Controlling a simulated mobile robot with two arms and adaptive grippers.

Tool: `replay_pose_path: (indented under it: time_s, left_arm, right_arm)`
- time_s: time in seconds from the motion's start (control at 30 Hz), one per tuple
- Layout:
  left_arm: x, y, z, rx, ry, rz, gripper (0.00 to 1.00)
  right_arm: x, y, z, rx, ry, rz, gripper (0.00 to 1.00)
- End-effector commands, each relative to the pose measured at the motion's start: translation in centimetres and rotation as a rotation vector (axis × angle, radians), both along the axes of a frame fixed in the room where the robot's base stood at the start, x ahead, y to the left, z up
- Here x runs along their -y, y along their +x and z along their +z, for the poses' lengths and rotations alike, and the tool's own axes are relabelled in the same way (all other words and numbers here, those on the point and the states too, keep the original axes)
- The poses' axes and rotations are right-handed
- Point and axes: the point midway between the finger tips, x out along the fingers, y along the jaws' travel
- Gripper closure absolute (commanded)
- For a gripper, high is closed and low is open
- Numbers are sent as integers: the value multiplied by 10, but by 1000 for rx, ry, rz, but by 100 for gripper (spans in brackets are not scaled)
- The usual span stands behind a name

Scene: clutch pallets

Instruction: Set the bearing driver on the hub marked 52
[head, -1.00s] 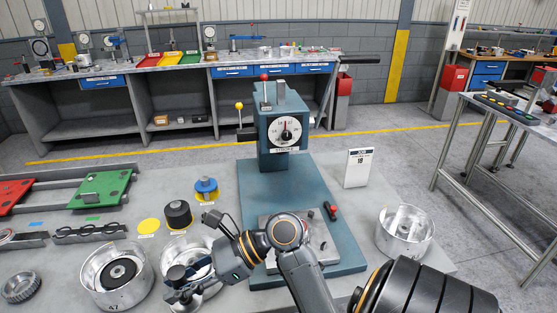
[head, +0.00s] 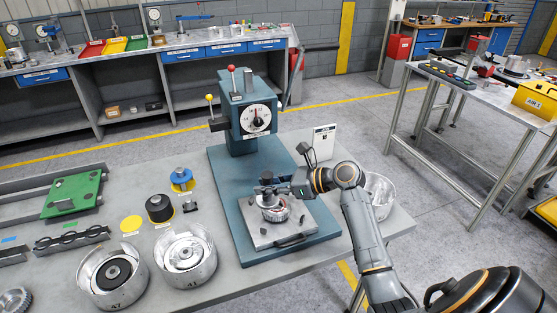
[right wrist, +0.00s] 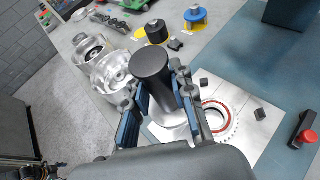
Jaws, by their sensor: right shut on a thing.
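My right gripper (head: 276,189) is shut on a dark cylinder, which I take to be the bearing driver (right wrist: 151,66). It holds the driver upright over the press plate, at a metal hub with a red ring (head: 273,211). The hub's open ring (right wrist: 217,119) also shows in the right wrist view, partly behind the gripper fingers. I cannot tell whether the driver touches the hub. No number is readable on this hub. Drums marked 47 (head: 99,272) and 41 (head: 203,258) stand on the bench at left. My left gripper is not in view.
The blue press (head: 243,125) stands behind the plate (head: 263,236). A black tool (head: 159,207) and a blue tool (head: 181,177) stand on yellow discs; another yellow disc (head: 131,223) is bare. A drum (head: 382,190) sits partly behind my right arm. A card (head: 323,142) stands beside the press.

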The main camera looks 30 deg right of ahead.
Motion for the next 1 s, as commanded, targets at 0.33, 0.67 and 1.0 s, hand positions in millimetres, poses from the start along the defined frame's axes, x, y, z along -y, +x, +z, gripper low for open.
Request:
replay_pose_path:
  time_s: [0.33, 0.67, 1.0]
  left_arm:
    - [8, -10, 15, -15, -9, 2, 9]
    - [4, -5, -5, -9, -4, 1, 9]
    - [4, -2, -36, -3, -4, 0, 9]
  right_arm:
    - [51, 36, 4, -1, -13, -107, 100]
    - [51, 36, -13, -2, -14, -107, 100]
    - [51, 36, -36, -1, -14, -108, 100]
